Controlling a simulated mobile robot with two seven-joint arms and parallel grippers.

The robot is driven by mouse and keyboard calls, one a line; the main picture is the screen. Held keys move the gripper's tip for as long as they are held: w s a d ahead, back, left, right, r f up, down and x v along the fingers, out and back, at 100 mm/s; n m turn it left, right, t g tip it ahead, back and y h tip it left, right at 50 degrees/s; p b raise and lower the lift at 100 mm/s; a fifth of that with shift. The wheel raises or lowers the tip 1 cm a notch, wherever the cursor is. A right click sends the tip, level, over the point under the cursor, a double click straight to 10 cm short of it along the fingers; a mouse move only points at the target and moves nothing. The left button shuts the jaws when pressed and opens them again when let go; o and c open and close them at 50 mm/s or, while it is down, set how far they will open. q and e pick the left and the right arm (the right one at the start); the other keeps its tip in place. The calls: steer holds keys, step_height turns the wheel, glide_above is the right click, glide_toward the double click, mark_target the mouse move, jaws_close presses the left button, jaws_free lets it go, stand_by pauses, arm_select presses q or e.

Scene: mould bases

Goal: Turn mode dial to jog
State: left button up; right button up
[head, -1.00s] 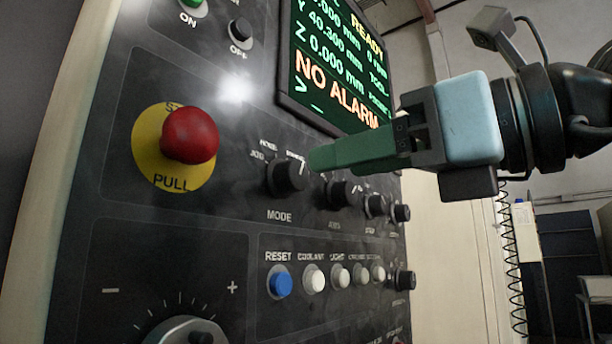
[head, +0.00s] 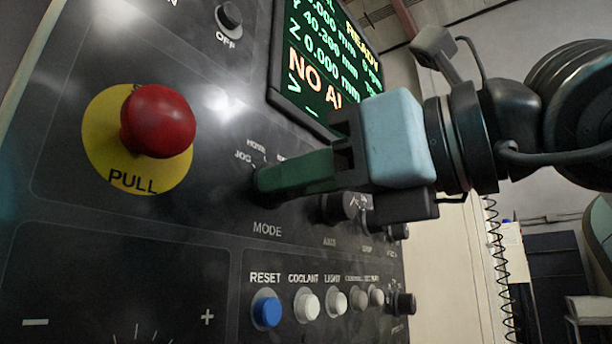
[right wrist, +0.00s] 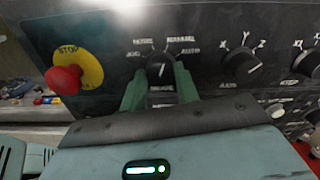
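The black mode dial (right wrist: 158,67) is on the dark control panel, with JOG at its left, AUTO at its right and two more labels above. Its white mark points up and slightly right, not at JOG. My right gripper (right wrist: 160,83) has its two green fingers apart, one on each side of the dial. I cannot tell whether they touch it. In the head view the right gripper (head: 262,184) covers most of the dial, above the word MODE. My left gripper is in no view.
A red stop button (head: 158,121) on a yellow disc is left of the dial. The axis dial (head: 340,207) is close on its right. A blue reset button (head: 267,310) and several white buttons sit below. The screen (head: 320,70) is above.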

steer(key=shift+c, duration=1)
steer(key=shift+n, duration=0.3)
steer(key=n+p, duration=0.5)
steer(key=n, duration=1)
steer(key=shift+p, duration=0.3)
